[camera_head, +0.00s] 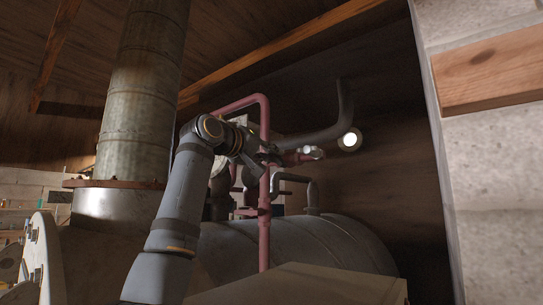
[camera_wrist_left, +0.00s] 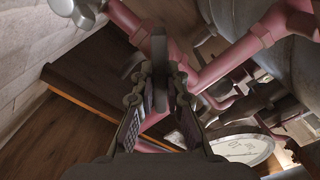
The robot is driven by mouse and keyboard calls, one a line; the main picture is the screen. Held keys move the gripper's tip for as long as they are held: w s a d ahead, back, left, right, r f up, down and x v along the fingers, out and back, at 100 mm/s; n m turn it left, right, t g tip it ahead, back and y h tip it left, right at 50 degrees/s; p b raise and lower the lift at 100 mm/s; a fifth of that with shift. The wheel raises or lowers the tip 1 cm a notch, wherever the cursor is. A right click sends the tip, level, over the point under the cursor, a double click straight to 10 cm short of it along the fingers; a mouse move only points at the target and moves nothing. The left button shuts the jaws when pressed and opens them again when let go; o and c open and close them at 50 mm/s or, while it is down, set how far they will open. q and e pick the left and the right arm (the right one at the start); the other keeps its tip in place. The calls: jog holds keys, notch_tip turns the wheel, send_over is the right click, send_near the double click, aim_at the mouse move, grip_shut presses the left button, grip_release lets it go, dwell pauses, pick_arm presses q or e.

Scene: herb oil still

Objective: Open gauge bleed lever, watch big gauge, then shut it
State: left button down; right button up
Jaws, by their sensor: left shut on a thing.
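My left gripper (camera_head: 262,168) reaches up among the pipes in the head view, beside the red pipe. In the left wrist view its two fingers (camera_wrist_left: 160,90) are shut on a thin grey lever (camera_wrist_left: 159,58), which stands upright between them in front of the red pipework. The big gauge (camera_wrist_left: 243,149), with a pale round dial, lies at lower right in the left wrist view. Its dial is seen at a slant and partly cut off by my gripper, and the reading is too small to tell. In the head view my left arm covers most of the gauge. My right gripper does not show.
A red pipe (camera_head: 264,232) rises in front of a large grey horizontal tank (camera_head: 325,243). A thick dark pipe (camera_head: 318,137) bends above it. A tall metal stack (camera_head: 143,85) stands to the left. A pale wall (camera_head: 492,170) closes off the right side.

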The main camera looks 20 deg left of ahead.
pick_arm(q)
jog(key=m, duration=0.4)
jog(key=shift+d+f+m, duration=0.1)
jog(key=shift+f+m, duration=0.05)
jog(key=shift+m, duration=2.35)
jog(key=c, duration=1.4)
grip_release()
jog(key=shift+s, duration=0.15)
jog(key=v, duration=1.2)
